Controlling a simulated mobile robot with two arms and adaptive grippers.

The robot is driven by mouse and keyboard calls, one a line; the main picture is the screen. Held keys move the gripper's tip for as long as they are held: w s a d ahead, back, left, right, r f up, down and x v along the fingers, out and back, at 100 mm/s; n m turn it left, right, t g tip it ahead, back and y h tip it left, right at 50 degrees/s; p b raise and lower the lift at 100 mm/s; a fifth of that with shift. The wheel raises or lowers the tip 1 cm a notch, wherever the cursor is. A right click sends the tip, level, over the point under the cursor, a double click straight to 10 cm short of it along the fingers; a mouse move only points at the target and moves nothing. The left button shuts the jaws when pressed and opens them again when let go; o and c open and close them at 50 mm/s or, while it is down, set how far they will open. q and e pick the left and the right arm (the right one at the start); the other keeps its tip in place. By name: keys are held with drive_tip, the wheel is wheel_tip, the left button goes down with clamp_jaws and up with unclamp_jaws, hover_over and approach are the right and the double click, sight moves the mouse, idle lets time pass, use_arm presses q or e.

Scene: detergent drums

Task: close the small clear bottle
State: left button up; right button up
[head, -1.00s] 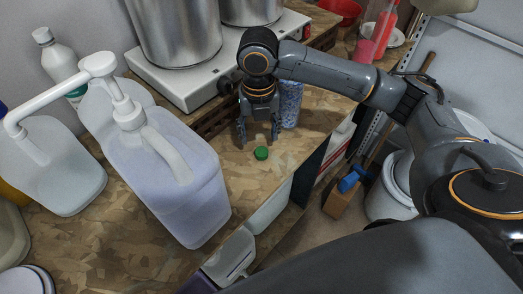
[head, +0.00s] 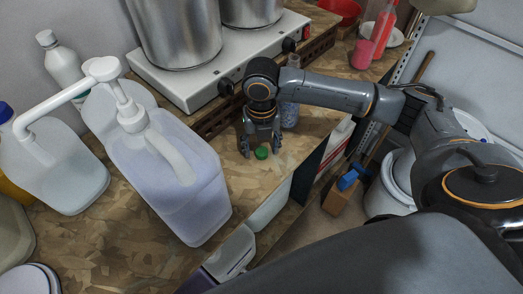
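A small green cap (head: 262,153) is on the wooden worktop near its front edge; I cannot tell whether it lies loose or sits on something. My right gripper (head: 261,151) points down over it, fingers apart on either side, and looks empty. A bluish, speckled see-through bottle (head: 289,112) stands upright just behind and right of the gripper. My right arm covers part of it, so I cannot tell whether its top is closed or whether it is the small clear bottle. My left gripper is not in view.
A large clear jug with a white pump (head: 180,190) stands left of the gripper, with more jugs (head: 60,170) beyond. A hot plate (head: 190,92) with metal pots (head: 176,30) is behind. A pink cup (head: 362,54) stands at the back right.

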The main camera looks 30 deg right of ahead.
sight(261, 149)
drive_tip(key=c, duration=0.7)
drive_tip(key=shift+r, duration=0.2)
drive_tip(key=shift+r, duration=0.3)
wheel_tip(261, 149, up, 2)
drive_tip(key=shift+w+r+b, duration=0.1)
drive_tip(key=shift+b, duration=0.65)
drive_tip(key=s+r, duration=0.3)
drive_tip(key=s, duration=0.1)
drive_tip(key=s+d+r+b, duration=0.1)
drive_tip(key=s+r, duration=0.2)
drive_tip(key=s, duration=0.2)
drive_tip(key=s+r, duration=0.4)
drive_tip(key=s, duration=0.1)
drive_tip(key=shift+d, duration=0.3)
